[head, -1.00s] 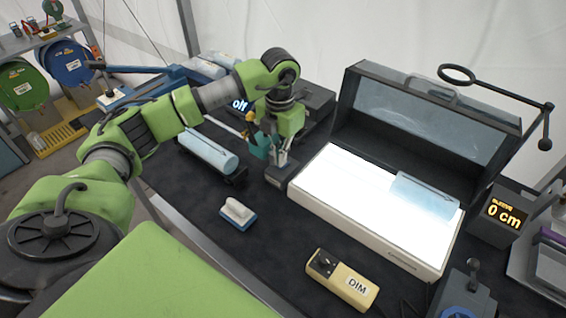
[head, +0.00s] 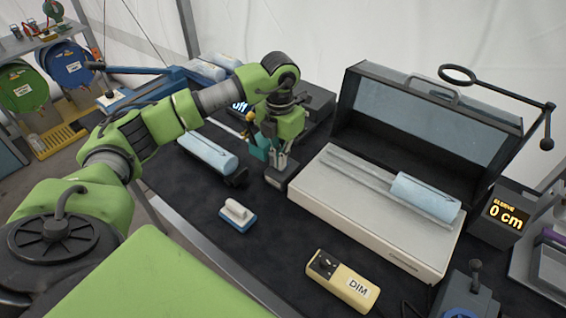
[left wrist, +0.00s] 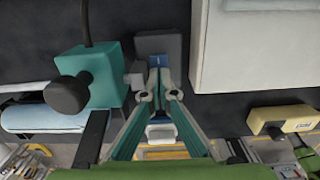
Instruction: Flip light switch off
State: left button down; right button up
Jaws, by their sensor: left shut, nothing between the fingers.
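The light box (head: 350,218) stands in the middle of the table, its pale top unlit, with a rolled blue sheet (head: 425,197) and a rail on it. A small dark switch box (head: 276,177) sits at its left end. It also shows in the left wrist view (left wrist: 158,42), with a blue patch on its front side. My left gripper (head: 278,160) is shut and empty, its fingertips at the switch box. In the left wrist view the fingertips (left wrist: 158,96) lie just below the box; touching or apart I cannot tell. My right gripper is not in view.
A beige DIM box (head: 343,282) and a blue-and-white block (head: 238,215) lie in front. A blue roll (head: 207,153) lies left of my gripper. An open dark hood (head: 420,125) stands behind the light box, and a "0 cm" display (head: 505,216) at right.

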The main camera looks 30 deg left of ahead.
pick_arm(q)
jog(key=shift+r+p, duration=0.45)
jog(key=shift+r, duration=0.2)
jog(key=shift+r+p, duration=1.65)
jog(key=shift+r, duration=1.1)
jog(key=shift+f, duration=0.15)
